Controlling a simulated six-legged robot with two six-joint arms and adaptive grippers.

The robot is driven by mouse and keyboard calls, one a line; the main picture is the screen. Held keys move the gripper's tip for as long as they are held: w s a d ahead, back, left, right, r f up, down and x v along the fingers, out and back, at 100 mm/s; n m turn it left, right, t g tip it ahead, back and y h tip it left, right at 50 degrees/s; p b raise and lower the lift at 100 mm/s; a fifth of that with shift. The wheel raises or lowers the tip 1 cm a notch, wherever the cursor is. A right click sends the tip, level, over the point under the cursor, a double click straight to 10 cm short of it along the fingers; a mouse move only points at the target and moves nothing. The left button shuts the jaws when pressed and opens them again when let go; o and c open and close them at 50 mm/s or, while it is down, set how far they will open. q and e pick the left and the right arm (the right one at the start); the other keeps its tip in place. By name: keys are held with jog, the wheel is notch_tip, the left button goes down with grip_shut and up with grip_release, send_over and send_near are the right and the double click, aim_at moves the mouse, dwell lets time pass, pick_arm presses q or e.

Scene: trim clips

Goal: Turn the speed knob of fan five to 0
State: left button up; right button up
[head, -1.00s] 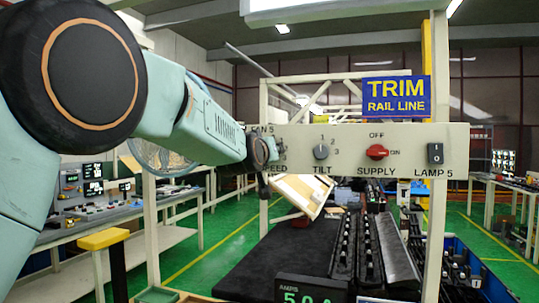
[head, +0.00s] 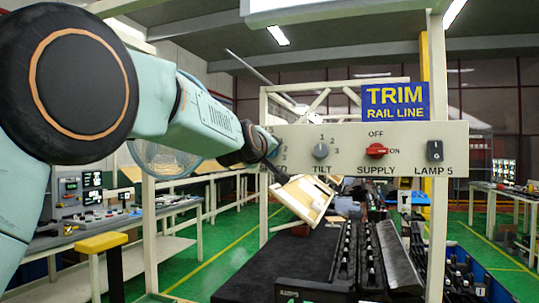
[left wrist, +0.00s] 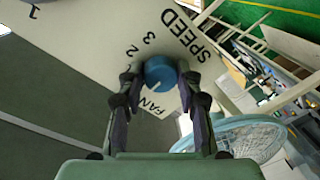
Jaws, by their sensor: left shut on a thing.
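The blue speed knob (left wrist: 160,72) of fan five sits on a pale panel, between the FAN and SPEED lettering in the left wrist view. The digits 2 and 3 show beside it. Its white mark points down and left in that picture. My left gripper (left wrist: 159,80) is shut on the knob, one finger on each side. In the head view my left gripper (head: 269,151) is at the panel's left end and covers most of the knob and its labels. My right gripper is not in view.
The panel (head: 350,133) also carries a grey tilt knob (head: 321,150), a red supply knob (head: 376,151) and a lamp switch (head: 435,151), right of my gripper. A fan (head: 163,158) stands behind my left arm. A tilted board (head: 301,199) is below the panel.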

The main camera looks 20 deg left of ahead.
pick_arm(q)
jog(key=shift+r, duration=0.1)
jog(key=o, duration=1.2)
jog(key=shift+s+a, duration=0.1)
jog(key=shift+s, duration=0.1)
jog(key=shift+c, duration=0.2)
jog(key=shift+w, duration=0.15)
jog(key=s, duration=0.7)
jog(key=shift+s+d+r, duration=0.2)
jog(key=shift+s, duration=0.05)
